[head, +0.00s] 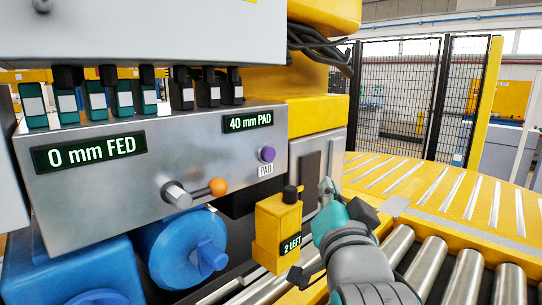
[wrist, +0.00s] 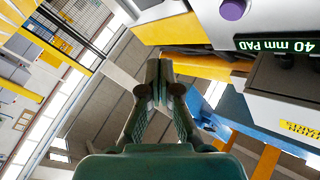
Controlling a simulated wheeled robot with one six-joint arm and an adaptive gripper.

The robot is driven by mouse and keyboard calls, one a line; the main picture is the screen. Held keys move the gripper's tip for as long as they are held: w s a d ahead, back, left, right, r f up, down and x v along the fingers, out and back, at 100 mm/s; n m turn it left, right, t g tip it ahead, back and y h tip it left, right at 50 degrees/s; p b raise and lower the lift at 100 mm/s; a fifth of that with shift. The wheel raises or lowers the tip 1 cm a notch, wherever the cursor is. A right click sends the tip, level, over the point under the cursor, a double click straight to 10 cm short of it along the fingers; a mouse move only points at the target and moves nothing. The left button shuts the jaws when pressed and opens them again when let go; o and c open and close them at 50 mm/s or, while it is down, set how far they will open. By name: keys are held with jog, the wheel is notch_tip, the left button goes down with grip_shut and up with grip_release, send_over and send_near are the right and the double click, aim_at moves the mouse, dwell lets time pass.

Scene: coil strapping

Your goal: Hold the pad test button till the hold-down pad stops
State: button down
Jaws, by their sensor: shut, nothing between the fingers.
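The pad test button is a purple knob (head: 267,154) above a white PAD label (head: 265,170) on the grey control panel (head: 110,185) in the head view. It also shows in the wrist view (wrist: 232,9), at the top right. The pad display (head: 249,122) reads 40 mm PAD. My gripper (head: 326,186) is shut and empty, to the right of and a little below the button, apart from it. The hold-down pad itself cannot be made out for certain.
A lever with an orange ball (head: 217,187) sticks out left of the button. A yellow box (head: 276,235) marked 2 LEFT stands between panel and arm. A second display (head: 89,152) reads 0 mm FED. Rollers (head: 427,262) run at right; a mesh fence (head: 400,95) stands behind.

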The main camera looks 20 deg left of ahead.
aim_at(276, 151)
jog(key=r, duration=0.2)
jog(key=a+r, duration=0.1)
jog(key=shift+s+r, duration=0.25)
jog(key=shift+s, duration=0.05)
jog(key=shift+w+a, duration=0.55)
jog(key=shift+a, duration=0.8)
jog(key=shift+w+a, duration=0.55)
jog(key=shift+a, duration=0.75)
jog(key=shift+w+a, duration=0.55)
jog(key=shift+a, duration=0.8)
jog(key=shift+a, duration=0.1)
jog(key=shift+w+a, duration=0.2)
jog(key=shift+a, duration=0.1)
jog(key=shift+w+a, duration=0.15)
jog(key=shift+a, duration=0.35)
dwell(0.7)
